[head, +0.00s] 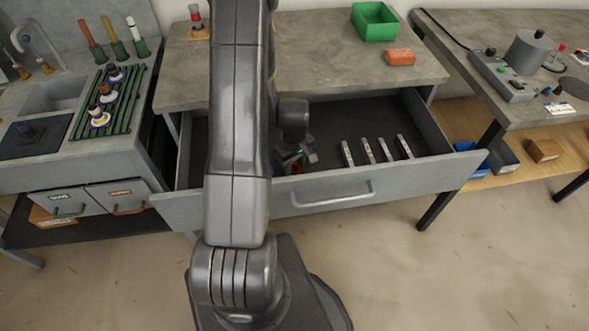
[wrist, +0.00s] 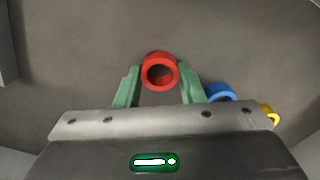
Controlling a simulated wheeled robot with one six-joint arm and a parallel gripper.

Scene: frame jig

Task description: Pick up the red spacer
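The red spacer (wrist: 160,57), a short ring with a round hole, lies on the drawer's dark floor in the wrist view. My gripper (wrist: 159,74) has two green fingers standing apart, one on each side of the spacer near its front part. Small gaps show between the fingers and the ring, so it does not look clamped. In the head view my gripper (head: 292,158) is down inside the open drawer, and only a bit of red (head: 295,169) shows beside it.
A blue ring (wrist: 222,90) and a yellow piece (wrist: 268,113) lie to the right, partly hidden by my gripper. The open drawer (head: 415,178) has walls around my gripper. Several pale bars (head: 368,151) lie to its right. A green bin (head: 374,22) stands on the bench.

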